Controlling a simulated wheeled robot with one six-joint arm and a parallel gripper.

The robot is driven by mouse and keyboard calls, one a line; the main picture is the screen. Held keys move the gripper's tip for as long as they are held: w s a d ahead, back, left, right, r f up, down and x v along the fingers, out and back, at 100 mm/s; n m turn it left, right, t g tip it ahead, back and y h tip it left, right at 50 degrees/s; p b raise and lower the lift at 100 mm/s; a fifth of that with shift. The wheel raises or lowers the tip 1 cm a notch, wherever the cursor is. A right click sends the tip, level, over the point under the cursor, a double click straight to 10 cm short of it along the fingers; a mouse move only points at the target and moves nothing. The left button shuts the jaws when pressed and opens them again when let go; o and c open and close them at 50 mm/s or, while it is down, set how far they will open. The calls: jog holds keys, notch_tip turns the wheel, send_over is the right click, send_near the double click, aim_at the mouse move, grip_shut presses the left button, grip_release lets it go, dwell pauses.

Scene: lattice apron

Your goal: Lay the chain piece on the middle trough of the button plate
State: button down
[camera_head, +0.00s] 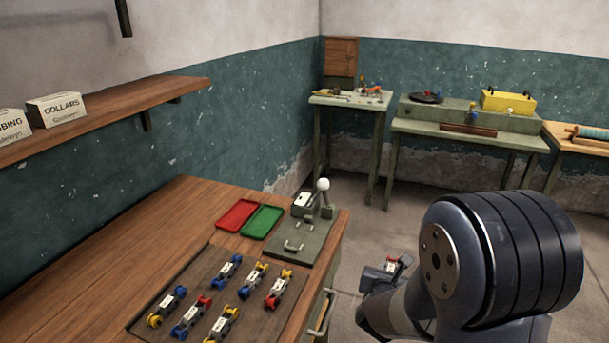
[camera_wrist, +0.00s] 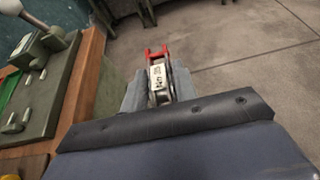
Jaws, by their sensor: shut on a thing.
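My gripper (camera_head: 380,275) is shut on a chain piece (camera_wrist: 157,75), which has a red forked end, a dark body and a white label. In the wrist view the piece sits between the two grey fingers (camera_wrist: 158,92), held in the air over the floor, red end pointing away. In the head view only a small red and white bit of the piece (camera_head: 392,264) shows above the fingers. I cannot make out for certain which fixture is the button plate, and no troughs are clear. My gripper is right of the wooden table, apart from it.
The wooden table (camera_head: 120,225) bears a dark mat (camera_head: 250,318) with several similar coloured pieces, a red tray (camera_head: 238,214), a green tray (camera_head: 262,221) and a grey-green lever fixture (camera_head: 312,240). A far green bench (camera_head: 470,128) holds a yellow block (camera_head: 508,101). Floor between is clear.

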jog(key=a+r, duration=0.4)
jog(key=a, duration=0.5)
notch_tip(320, 180, up, 5)
jog(key=b, duration=0.3)
send_over(248, 339)
jog(key=s, duration=0.2)
jog(key=shift+w+d, duration=0.15)
jog(key=shift+d, duration=0.15)
jog(key=shift+f+b, duration=0.4)
jog(key=shift+f, duration=4.45)
